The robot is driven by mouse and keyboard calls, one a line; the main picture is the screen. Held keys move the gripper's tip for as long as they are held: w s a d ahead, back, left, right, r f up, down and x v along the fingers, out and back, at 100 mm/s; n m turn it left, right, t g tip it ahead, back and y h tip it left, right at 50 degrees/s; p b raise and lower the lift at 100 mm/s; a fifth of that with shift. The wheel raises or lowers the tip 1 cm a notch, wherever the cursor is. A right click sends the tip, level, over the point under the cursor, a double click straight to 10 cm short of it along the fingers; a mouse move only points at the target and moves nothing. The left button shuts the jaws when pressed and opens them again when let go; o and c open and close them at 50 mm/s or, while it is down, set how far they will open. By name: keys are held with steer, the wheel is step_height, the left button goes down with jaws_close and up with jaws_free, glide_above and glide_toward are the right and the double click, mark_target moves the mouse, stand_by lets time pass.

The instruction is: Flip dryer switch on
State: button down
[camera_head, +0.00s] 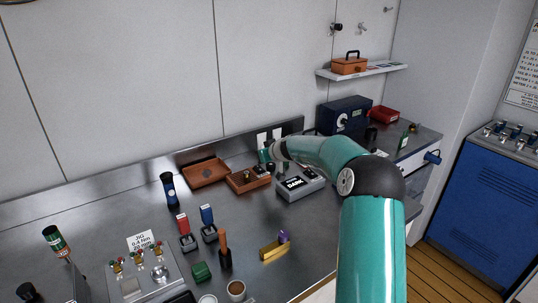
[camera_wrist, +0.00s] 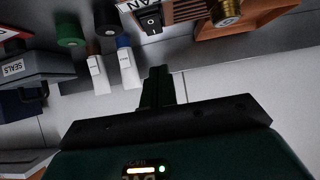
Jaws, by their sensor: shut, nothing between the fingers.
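A small black rocker switch (camera_wrist: 151,20) shows at the top of the wrist view, beside a partly cut-off white label and a brown slatted block (camera_wrist: 188,9). I cannot read the whole label or tell for certain that this is the dryer switch. My gripper (camera_wrist: 158,72) is shut and empty, its fingers pointing up the picture below the switch and apart from it in the picture. In the head view my teal arm reaches over the counter, and my gripper (camera_head: 265,157) is near the back wall, small and partly hidden. The switch cannot be made out there.
A wooden box (camera_head: 238,187), a brown tray (camera_head: 206,181) and a grey instrument (camera_head: 301,195) stand near my gripper. Two white-bodied items (camera_wrist: 98,75) and a grey SEALS box (camera_wrist: 38,70) lie left of the fingers in the wrist view. Several tools stand on the front counter.

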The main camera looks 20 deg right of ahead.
mark_target(258, 167)
steer(key=shift+w+a+f, duration=0.1)
steer(key=shift+w+f, duration=0.2)
steer(key=shift+f, duration=0.45)
steer(key=shift+w+a+f, duration=0.1)
steer(key=shift+w+f, duration=0.15)
steer(key=shift+f, duration=0.5)
steer(key=shift+w+f, duration=0.3)
steer(key=shift+f, duration=0.45)
steer(key=shift+w+a+f, duration=0.1)
steer(key=shift+w+f, duration=0.05)
steer(key=shift+f+g, duration=0.1)
steer(key=shift+g, duration=0.2)
steer(key=shift+w+r, duration=0.25)
steer(key=shift+w, duration=0.5)
steer(key=shift+a+r, duration=0.1)
